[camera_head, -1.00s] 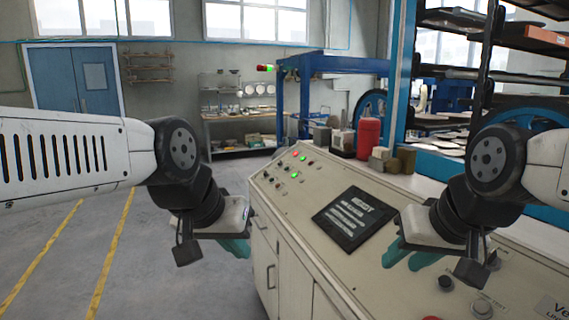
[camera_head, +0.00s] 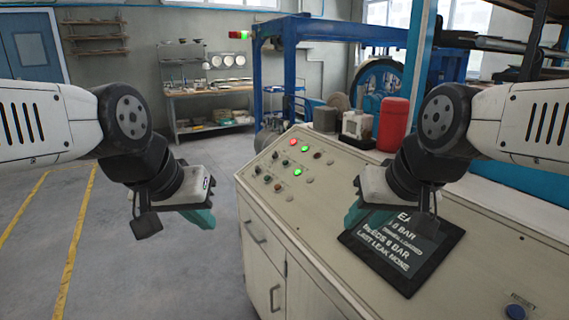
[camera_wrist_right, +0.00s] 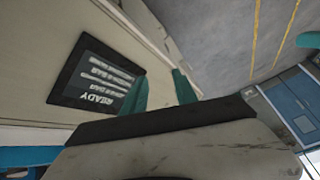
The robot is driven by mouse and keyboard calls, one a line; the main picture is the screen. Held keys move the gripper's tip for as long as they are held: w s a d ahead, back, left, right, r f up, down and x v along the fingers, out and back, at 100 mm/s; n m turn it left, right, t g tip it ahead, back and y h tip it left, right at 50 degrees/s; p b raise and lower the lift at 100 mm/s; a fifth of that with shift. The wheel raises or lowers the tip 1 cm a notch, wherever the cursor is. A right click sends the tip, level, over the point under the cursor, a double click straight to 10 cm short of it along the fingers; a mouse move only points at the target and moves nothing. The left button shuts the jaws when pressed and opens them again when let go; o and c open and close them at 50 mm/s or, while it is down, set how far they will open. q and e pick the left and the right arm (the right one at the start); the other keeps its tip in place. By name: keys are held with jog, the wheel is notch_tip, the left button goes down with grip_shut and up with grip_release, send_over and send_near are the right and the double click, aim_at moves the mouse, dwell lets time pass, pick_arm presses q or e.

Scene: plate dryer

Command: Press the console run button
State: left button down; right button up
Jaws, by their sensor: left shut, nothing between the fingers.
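The cream console (camera_head: 330,212) has a sloped top with a group of small buttons and lamps (camera_head: 283,172) at its far left end. One lit lamp is red (camera_head: 292,142) and others are green (camera_head: 298,172). No label marks which is the run button. A dark screen (camera_head: 425,262) is set in the console and shows READY in the wrist view (camera_wrist_right: 98,78). My left gripper (camera_head: 200,222) is shut and empty, left of the console over the floor. My right gripper (camera_head: 354,214) is above the console by the screen; its teal fingers are apart and empty (camera_wrist_right: 160,92).
A blue button (camera_head: 515,311) is at the console's near right. A red canister (camera_head: 392,124) and small items stand behind the console. A blue frame (camera_head: 335,66) rises at the back. Open floor (camera_head: 150,260) with yellow lines is to the left.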

grip_shut()
dwell(1.8)
